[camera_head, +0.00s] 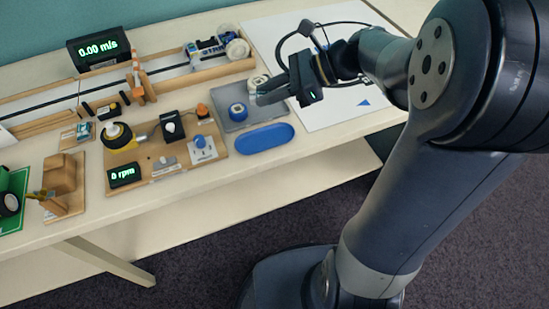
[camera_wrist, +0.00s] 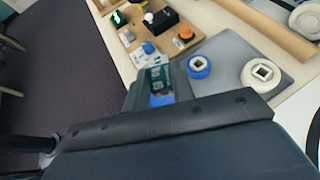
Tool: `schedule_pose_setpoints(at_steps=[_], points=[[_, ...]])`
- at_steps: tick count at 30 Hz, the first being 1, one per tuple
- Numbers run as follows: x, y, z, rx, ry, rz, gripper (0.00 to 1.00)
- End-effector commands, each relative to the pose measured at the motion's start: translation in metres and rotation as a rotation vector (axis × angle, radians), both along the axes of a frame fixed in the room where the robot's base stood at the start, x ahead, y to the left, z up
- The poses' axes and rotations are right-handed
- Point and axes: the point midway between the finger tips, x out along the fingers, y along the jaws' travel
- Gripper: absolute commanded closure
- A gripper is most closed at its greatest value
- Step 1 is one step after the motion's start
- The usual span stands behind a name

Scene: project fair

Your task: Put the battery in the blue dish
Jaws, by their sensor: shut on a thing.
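The blue dish (camera_head: 265,138) lies on the table in front of the grey mat, and it looks empty. My gripper (camera_head: 268,93) is above the table, behind and above the dish in the head view. In the wrist view my gripper (camera_wrist: 157,82) is shut on a dark green piece with pale print, which I take to be the battery (camera_wrist: 157,74). A blue patch shows below it between the fingers; I cannot tell whether it is the dish. The held piece is hard to make out in the head view.
A grey mat (camera_head: 228,122) holds a blue wheel (camera_head: 238,112) and, in the wrist view, a white wheel (camera_wrist: 261,73). A wooden motor board (camera_head: 148,181) with an rpm display stands left of the dish. A track with a car (camera_head: 207,50) runs behind. The front table edge is clear.

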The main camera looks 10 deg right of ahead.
Motion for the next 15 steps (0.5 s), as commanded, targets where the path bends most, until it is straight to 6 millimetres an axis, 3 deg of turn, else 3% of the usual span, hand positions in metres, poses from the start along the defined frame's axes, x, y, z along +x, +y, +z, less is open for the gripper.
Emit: schedule_pose_setpoints(at_steps=[5, 15], points=[[-0.011, 0.001, -0.012, 0.0, 0.001, -0.006, 0.99], [-0.012, 0.001, -0.06, 0.001, 0.002, -0.006, 0.99]])
